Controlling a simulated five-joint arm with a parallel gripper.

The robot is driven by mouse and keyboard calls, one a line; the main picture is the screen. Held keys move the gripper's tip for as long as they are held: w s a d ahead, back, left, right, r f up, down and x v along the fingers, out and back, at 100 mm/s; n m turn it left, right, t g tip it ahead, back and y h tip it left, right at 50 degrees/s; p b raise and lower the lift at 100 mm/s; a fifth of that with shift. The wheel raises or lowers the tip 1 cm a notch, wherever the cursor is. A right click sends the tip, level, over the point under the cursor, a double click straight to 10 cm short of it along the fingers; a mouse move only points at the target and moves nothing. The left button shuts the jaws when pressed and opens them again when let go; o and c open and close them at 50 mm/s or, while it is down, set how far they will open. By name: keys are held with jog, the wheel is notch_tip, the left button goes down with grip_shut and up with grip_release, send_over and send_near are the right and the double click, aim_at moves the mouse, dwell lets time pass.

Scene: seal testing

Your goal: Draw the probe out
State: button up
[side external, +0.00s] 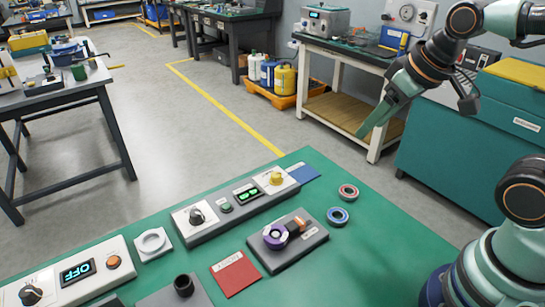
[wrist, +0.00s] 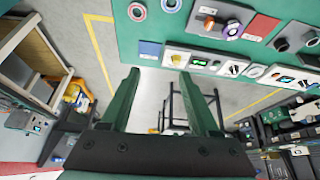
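A dark grey block (side external: 310,247) lies on the green bench. In the wrist view the copper part (wrist: 208,22) and purple collar (wrist: 233,28) show at the top. My gripper (side external: 415,119) is raised well above and to the right of the block. Its two green fingers (wrist: 160,72) are spread apart with nothing between them.
A red ring (side external: 348,192) and a blue ring (side external: 338,217) lie loose right of the block. A grey control box (side external: 236,205) stands behind it.

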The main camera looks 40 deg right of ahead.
jog(key=w+a+f+n+g, duration=0.3)
jog(key=a+f+n, duration=0.15)
jog(key=n, duration=0.35)
jog(key=n+g, duration=0.2)
jog(key=n, duration=0.7)
send_near(300, 220)
notch_tip(300, 220, down, 9)
jog(key=shift+w+f, duration=0.1)
jog(key=shift+w, duration=0.05)
grip_shut()
dwell(0.6)
